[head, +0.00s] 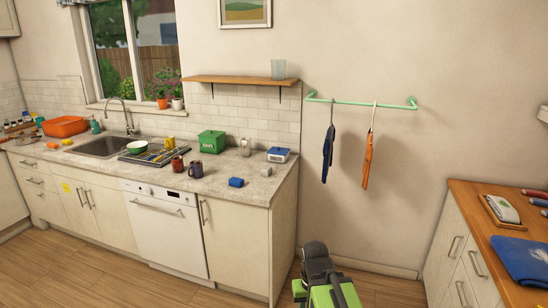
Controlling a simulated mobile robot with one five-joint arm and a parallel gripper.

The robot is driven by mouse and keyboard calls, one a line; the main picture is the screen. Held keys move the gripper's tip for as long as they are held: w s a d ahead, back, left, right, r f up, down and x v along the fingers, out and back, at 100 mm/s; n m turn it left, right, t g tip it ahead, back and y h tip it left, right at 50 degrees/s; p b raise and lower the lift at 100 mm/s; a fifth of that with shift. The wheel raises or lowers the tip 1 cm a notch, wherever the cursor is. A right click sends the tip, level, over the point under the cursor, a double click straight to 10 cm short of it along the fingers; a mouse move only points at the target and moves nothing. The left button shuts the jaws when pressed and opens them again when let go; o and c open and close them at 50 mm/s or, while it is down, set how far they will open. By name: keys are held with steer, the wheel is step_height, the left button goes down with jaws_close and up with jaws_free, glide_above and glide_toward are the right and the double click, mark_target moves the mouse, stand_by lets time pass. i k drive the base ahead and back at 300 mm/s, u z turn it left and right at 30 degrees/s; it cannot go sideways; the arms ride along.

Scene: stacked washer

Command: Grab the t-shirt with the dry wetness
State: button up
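Two garments hang edge-on from a green wall rail (360,103): a dark blue one (328,153) on the left and an orange one (368,160) on a hanger to its right. A blue cloth (524,259) lies flat on the wooden counter at the right, partly cut off by the frame edge. I cannot tell which of these is a t-shirt, nor whether any is wet or dry. My green and black arm parts show at the bottom centre, well below and apart from the garments. No gripper fingers can be made out.
A stone-look counter (247,173) with a sink, mugs and a green box runs along the left. A wooden-topped cabinet (495,215) stands at the right, with a white iron-like object (503,208) on it.

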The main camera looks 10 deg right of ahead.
mark_target(369, 146)
steer(key=i, duration=2.05)
steer(key=z, duration=0.05)
